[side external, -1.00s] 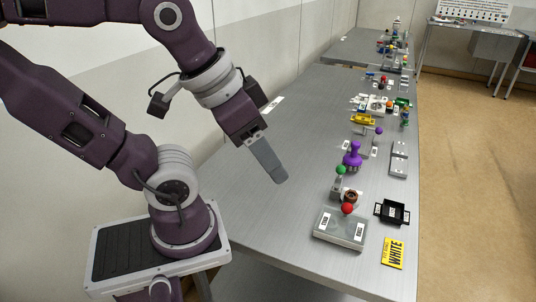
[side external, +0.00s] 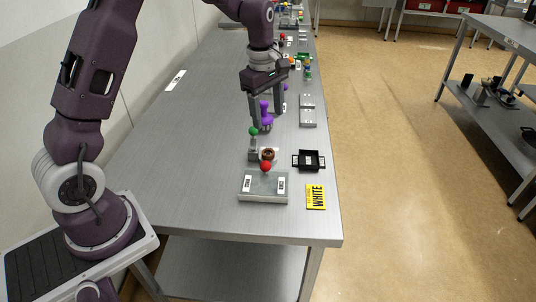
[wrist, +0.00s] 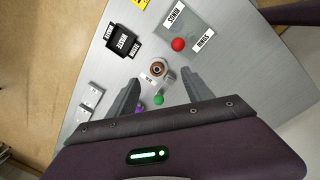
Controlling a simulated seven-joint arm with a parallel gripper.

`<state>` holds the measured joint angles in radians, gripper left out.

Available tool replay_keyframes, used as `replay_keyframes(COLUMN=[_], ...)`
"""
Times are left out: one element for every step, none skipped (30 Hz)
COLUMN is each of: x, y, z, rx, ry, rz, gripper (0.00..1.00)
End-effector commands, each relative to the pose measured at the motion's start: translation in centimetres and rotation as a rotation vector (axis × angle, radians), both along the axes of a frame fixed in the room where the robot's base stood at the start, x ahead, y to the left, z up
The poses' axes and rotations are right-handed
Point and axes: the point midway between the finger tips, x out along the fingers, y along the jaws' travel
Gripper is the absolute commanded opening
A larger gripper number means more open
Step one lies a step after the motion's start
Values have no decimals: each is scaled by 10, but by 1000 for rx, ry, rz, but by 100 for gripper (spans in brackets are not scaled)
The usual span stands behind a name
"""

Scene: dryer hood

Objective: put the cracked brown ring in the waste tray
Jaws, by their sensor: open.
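The brown ring (side external: 268,154) sits on a small light holder behind the grey box; any crack is too small to make out. In the wrist view the ring (wrist: 158,68) shows dark and round, just ahead of my fingertips. The waste tray (side external: 309,160) is black with side handles, right of the ring. It also shows in the wrist view (wrist: 124,40), up and left of the ring. My gripper (side external: 270,118) points down, open and empty, above the table, a little behind the ring in the side view. In the wrist view its fingers (wrist: 160,78) are spread.
A grey box with labels and a red ball (side external: 266,167) stands in front of the ring. A green ball (side external: 253,131) stands close by my left finger. A purple object (side external: 266,117) is behind my fingers. A yellow card (side external: 316,196) lies front right. The table's left side is clear.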

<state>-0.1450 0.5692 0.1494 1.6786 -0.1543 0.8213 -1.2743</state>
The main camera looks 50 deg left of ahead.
Motion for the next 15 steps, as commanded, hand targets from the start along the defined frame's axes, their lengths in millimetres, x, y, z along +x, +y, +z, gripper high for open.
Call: replay_keyframes(x=[11, 16, 20, 22, 24, 25, 26, 26, 27, 27, 26, 27, 27, 28, 29], y=[11, 16, 22, 25, 27, 30, 31, 31, 31, 31, 31, 32, 33, 34, 34], z=[-30, -44, -60, -69, -76, -84, -88, -92, -97, -101, -106, -112, -116, -122, -130], rx=[-4, -5, -5, -5, -5, -5, -5, -5, -5, -5, -5, -5, -5, -5, -6], ry=[35, 49, 64, 73, 79, 86, 88, 91, 91, 91, 92, 92, 91, 93, 93], rz=[100, 154, 215, 250, 279, 305, 317, 324, 328, 328, 327, 326, 326, 326, 325], gripper=[59, 59, 59, 59, 59, 59, 59, 59, 59, 59, 59, 59, 59, 59, 59])
